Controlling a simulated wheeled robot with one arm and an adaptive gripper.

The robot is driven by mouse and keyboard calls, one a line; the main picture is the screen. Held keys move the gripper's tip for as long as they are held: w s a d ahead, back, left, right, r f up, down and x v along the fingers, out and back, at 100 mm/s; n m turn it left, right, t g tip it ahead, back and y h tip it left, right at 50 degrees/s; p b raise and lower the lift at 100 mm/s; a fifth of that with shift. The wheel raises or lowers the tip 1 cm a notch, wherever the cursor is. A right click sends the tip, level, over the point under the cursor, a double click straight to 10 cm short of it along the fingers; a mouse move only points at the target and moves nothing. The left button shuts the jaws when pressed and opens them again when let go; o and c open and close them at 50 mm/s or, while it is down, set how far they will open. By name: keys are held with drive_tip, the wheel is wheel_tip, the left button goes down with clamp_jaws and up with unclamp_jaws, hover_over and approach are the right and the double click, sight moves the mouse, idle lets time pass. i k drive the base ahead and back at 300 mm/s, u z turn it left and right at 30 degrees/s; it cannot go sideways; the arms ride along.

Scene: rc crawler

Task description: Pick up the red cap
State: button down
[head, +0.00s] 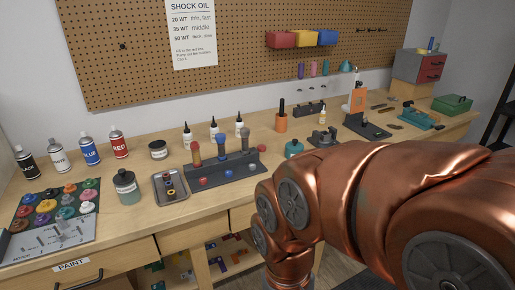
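Several small red things show, and I cannot tell for certain which is the red cap. A round red piece (202,182) sits on the front of the dark grey stand (235,170) at the middle of the bench. Upright cylinders with orange-red, blue and grey tops stand on the same stand. My copper-coloured arm fills the lower right, and my gripper is out of view below the picture's edge.
A small metal tray (171,188) with small parts and a grey-green jar (127,187) are left of the stand. Spray cans and a colourful paint-pot panel (58,210) are at far left. White bottles stand behind the stand. Some bare wood shows in front of it.

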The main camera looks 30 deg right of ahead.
sight(260, 147)
drive_tip(key=z, duration=2.05)
drive_tip(key=i, duration=1.85)
drive_tip(key=u, duration=3.9)
